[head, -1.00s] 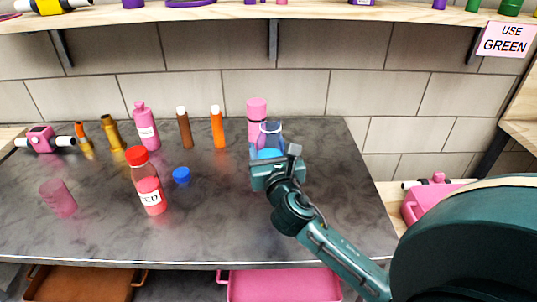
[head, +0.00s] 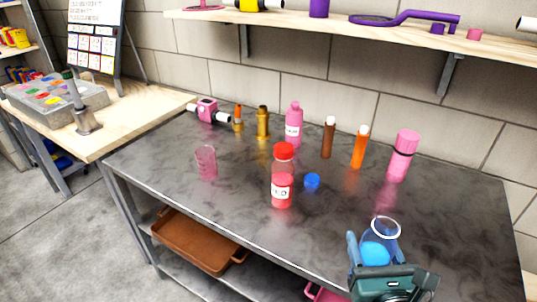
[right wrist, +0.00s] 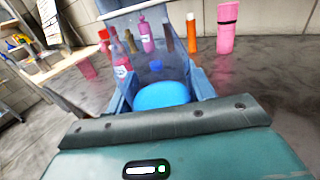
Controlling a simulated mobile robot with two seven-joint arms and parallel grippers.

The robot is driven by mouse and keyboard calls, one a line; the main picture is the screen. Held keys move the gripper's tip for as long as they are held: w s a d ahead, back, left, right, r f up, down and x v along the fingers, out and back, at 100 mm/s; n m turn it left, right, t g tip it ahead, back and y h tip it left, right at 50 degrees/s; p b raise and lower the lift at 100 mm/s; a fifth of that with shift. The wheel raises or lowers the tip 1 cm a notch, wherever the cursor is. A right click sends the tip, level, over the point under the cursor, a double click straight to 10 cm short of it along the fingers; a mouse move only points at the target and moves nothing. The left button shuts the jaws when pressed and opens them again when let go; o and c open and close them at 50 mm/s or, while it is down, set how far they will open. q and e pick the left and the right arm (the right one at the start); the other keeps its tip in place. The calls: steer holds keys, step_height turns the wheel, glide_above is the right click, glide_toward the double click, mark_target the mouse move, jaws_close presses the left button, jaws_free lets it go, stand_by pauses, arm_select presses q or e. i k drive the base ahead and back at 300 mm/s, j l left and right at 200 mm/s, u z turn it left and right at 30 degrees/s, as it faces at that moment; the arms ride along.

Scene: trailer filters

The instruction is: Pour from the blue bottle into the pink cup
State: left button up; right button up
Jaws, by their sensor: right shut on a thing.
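The blue bottle (head: 384,232) is see-through and open at the top, with bright blue liquid inside. My right gripper (head: 384,262) is shut around it at the lower right of the head view. In the right wrist view the bottle (right wrist: 152,72) fills the space between the fingers, and its blue liquid shows low inside. The pink cup (head: 206,163) is see-through and stands upright at the left part of the grey table, well to the left of the bottle. It looks empty. My left gripper is not in view.
A red-capped bottle (head: 283,176) and a blue cap (head: 312,181) stand between the blue bottle and the cup. Several pink, brown and orange bottles line the table's back. A pink cylinder (head: 402,156) stands behind the gripper. The table's front left is clear.

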mark_target(207, 164)
steer(key=j+u, duration=0.25)
steer(key=j, duration=0.55)
steer(key=i+j+u, duration=0.1)
steer(key=j+u, duration=0.2)
steer(key=j, duration=0.45)
steer(key=i, duration=0.45)
